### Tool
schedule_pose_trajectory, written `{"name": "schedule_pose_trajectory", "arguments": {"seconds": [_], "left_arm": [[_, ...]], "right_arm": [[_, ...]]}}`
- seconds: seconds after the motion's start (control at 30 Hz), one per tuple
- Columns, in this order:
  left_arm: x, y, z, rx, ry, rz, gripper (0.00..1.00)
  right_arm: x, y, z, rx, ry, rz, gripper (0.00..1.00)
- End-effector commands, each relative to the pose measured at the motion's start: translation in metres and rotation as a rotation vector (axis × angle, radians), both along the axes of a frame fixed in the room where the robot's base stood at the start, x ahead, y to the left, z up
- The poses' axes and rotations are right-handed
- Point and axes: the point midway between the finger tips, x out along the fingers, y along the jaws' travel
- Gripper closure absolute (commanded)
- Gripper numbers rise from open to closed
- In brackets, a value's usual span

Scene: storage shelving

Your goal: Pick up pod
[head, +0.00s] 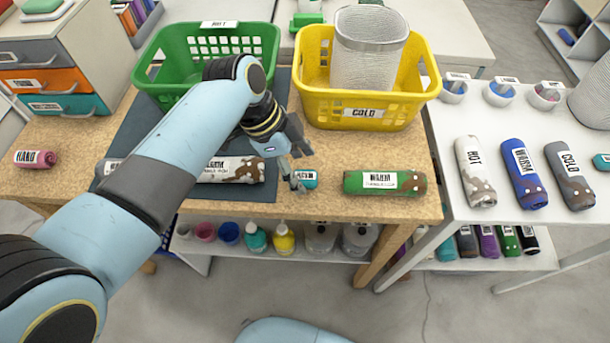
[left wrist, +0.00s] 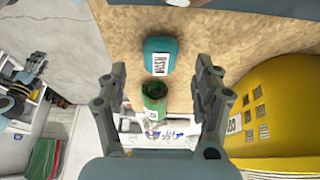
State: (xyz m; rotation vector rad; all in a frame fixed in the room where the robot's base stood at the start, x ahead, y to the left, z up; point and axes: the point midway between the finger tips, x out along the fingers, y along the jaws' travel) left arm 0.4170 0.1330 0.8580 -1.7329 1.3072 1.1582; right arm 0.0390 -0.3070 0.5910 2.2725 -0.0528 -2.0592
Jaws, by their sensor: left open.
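A small teal item with a white label (head: 309,180) lies on the wooden table in front of my left gripper; it may be the pod, but I cannot tell for sure. The arm and fingers partly hide it in the head view. In the left wrist view the teal item (left wrist: 158,54) shows ahead, between the lines of the fingers. My left gripper (head: 300,167) is open and empty, close to the teal item. Its two fingers stand apart in the left wrist view (left wrist: 162,80). My right gripper is not in view.
A green roll labelled WARM (head: 412,182) lies right of the teal item. A white and brown roll (head: 245,170) lies left, partly under my arm. A green basket (head: 165,60) and a yellow basket (head: 412,95) stand behind. A white table (head: 520,130) holds more rolls.

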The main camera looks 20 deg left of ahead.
Motion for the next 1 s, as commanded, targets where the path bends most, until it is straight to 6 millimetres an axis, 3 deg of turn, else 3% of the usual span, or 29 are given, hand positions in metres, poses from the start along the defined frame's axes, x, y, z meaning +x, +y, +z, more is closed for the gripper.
{"name": "schedule_pose_trajectory", "arguments": {"seconds": [0.17,0.43,0.8,1.0], "left_arm": [[0.002,-0.009,-0.021,0.0,0.0,0.001,0.33],[0.003,-0.009,-0.024,0.0,-0.001,0.001,0.34],[0.003,-0.009,-0.023,0.0,-0.001,0.001,0.82],[0.003,-0.009,-0.023,0.0,-0.001,0.002,0.82]], "right_arm": [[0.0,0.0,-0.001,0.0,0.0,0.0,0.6],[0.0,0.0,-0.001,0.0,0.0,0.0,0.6],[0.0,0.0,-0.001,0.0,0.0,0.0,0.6],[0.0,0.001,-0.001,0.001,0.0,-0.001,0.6]]}}
